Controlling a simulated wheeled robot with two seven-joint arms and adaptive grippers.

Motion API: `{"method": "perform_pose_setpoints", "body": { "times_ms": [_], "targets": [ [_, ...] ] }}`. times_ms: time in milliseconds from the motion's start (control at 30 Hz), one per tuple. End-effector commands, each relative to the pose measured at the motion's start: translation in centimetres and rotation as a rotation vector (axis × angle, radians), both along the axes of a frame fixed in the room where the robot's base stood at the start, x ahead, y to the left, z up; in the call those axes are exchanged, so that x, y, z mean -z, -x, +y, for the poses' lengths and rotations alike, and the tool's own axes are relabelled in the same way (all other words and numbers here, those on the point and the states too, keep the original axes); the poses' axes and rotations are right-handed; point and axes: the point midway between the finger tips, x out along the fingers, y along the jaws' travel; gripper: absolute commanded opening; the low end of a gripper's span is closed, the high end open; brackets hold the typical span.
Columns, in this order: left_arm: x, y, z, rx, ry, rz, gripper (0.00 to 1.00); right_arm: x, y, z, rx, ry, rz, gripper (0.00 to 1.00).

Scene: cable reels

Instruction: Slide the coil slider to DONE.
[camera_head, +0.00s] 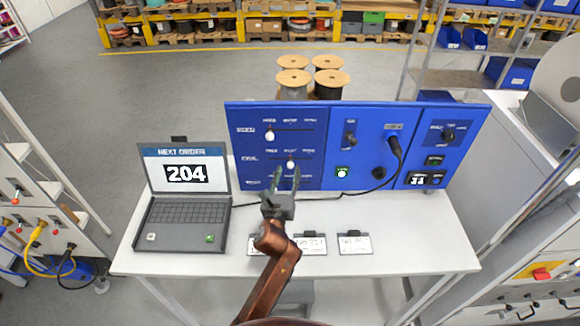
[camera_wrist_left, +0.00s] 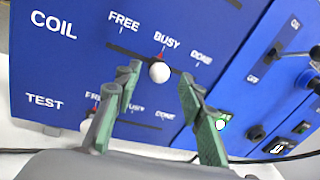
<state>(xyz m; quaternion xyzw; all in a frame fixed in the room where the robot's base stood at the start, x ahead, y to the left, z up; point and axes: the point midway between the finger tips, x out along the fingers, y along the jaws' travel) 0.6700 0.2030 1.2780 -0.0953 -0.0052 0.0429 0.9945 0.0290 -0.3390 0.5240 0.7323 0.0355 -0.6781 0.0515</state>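The coil slider is a white round knob (camera_head: 290,164) on a dark slot in the blue panel (camera_head: 225,140). In the left wrist view the coil knob (camera_wrist_left: 159,72) sits mid-slot, just under the BUSY label, with FREE to its left and DONE to its right. My left gripper (camera_head: 287,172) is in front of the panel. In the left wrist view its two green-padded fingers (camera_wrist_left: 160,82) are open, with the knob showing between their tips. I cannot tell how far the tips are from the panel. My right gripper is not in view.
Another slider knob (camera_head: 270,135) is above at its slot's left end. The TEST knob (camera_wrist_left: 88,125) is partly behind a finger. A laptop (camera_head: 185,195) showing 204 stands left on the white table (camera_head: 400,240). A black cable is plugged into the panel at right.

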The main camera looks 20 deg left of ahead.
Motion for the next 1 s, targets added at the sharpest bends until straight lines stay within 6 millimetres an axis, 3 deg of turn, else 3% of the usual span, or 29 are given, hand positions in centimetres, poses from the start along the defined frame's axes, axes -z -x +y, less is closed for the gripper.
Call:
{"method": "perform_pose_setpoints", "body": {
  "times_ms": [200,400,533,1000],
  "targets": [
    [0.0,-2.3,0.1,0.001,0.001,0.001,0.37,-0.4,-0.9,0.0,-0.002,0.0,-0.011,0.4],
    [0.1,-2.7,0.0,0.003,0.001,0.001,0.37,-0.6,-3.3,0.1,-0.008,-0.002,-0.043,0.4],
    [0.1,-2.7,0.0,0.003,0.001,0.001,0.37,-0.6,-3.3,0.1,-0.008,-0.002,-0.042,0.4],
    [0.0,-2.7,0.0,0.003,0.001,0.001,0.05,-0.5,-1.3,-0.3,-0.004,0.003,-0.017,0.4]
  ]
}}
